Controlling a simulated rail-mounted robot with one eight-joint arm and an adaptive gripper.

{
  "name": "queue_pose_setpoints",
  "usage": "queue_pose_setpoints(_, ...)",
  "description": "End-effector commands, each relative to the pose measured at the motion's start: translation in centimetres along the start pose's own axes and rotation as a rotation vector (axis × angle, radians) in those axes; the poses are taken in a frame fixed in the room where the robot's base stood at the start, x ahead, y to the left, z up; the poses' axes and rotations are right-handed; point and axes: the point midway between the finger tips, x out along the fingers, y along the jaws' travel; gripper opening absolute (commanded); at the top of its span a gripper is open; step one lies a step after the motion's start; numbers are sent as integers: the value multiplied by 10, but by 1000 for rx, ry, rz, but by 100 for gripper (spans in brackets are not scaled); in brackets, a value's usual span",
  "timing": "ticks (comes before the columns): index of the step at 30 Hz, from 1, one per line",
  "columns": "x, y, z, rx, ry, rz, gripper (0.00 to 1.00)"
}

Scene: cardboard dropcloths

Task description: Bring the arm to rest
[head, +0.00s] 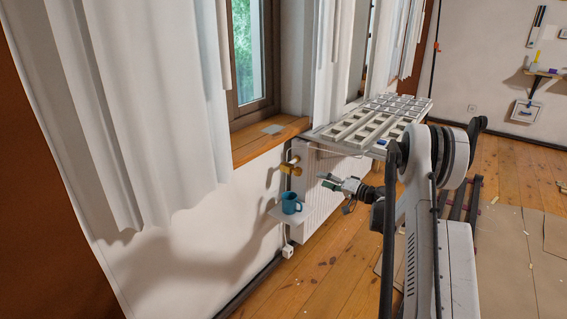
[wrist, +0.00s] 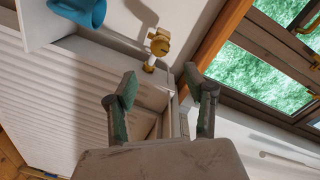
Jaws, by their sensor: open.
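My gripper (head: 328,181) is at the end of my arm, in front of the white radiator and to the right of the blue mug. In the wrist view my gripper (wrist: 160,90) is open, its two green-padded fingers apart with nothing between them. Part of the mug also shows at the top left of the wrist view (wrist: 84,12).
The radiator (head: 316,203) stands below a slatted rack (head: 380,117). A brass valve (head: 290,167) sticks out above the mug; it shows beyond the fingers in the wrist view (wrist: 158,45). The wooden windowsill (head: 250,142) and white curtains (head: 150,100) are at left. Wooden floor (head: 335,262) lies open below.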

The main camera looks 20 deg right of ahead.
Motion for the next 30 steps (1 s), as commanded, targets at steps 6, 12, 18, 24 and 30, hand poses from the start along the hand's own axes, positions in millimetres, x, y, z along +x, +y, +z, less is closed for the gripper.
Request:
queue_pose_setpoints(6,3,-7,0,-1,-10,7,48)
queue_pose_setpoints(12,21,-53,8,-9,-76,61,48)
queue_pose_setpoints(18,36,-115,25,-29,-163,146,48)
queue_pose_setpoints(24,40,-175,50,-59,-244,229,48)
queue_pose_setpoints(30,33,-231,81,-96,-315,311,48)
